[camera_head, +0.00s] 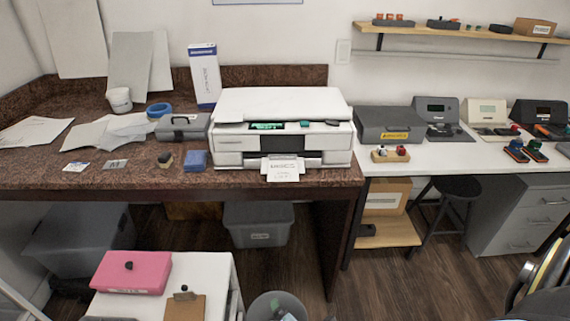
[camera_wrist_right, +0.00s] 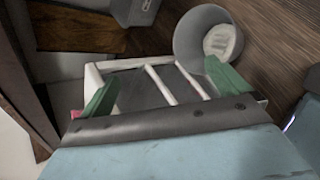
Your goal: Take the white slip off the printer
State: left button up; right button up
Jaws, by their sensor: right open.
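A white printer (camera_head: 283,108) stands on the brown counter in the head view. The slip and printer are not in the wrist view. My left gripper is not in view.
A blue block (camera_head: 196,160), a dark stamp (camera_head: 165,160) and a grey box (camera_head: 183,126) stand left of the printer. A grey case (camera_head: 388,124) is to the right. Below are a pink box (camera_head: 131,272) on a white cabinet and a bin (camera_head: 277,307).

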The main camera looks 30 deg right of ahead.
jog(key=w+d+r+n+t+h, duration=0.1)
jog(key=w+r+n+t, duration=0.2)
jog(key=r, duration=0.5)
jog(key=w+d+r+n+t+h, duration=0.1)
jog(key=w+r+n+h, duration=0.1)
jog(key=w+r, duration=0.4)
jog(key=n+t+h+p, duration=0.1)
jog(key=n+t+h, duration=0.1)
jog(key=n+h, duration=0.2)
send_near(283, 167)
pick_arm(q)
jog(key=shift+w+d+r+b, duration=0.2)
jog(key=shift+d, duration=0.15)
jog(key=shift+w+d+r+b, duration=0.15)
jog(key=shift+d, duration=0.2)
pick_arm(e)
jog(key=x, duration=0.3)
jog(key=shift+w+d, duration=0.25)
jog(key=shift+c, duration=0.4)
jog(key=c, duration=0.9)
